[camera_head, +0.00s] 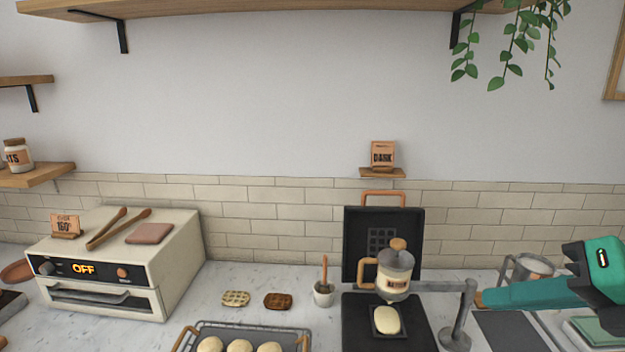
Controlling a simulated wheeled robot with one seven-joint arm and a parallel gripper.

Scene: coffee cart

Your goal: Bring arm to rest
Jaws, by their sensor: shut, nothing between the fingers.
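My gripper (481,298) is at the right edge of the camera_head view. It has a black and teal body and teal fingers that point left and end in orange-tan tips. The fingers are shut and hold nothing. Their tips appear close to the grey post (461,318) of the dispenser stand; I cannot tell whether they touch it. The rest of my arm is out of view.
A batter dispenser (396,268) hangs over an open black press (352,320) with a pale round piece (386,320) on it. An oven (170,262) reading OFF stands left. A tray (277,330) of pale rounds lies front centre. A metal container (527,268) stands behind my gripper.

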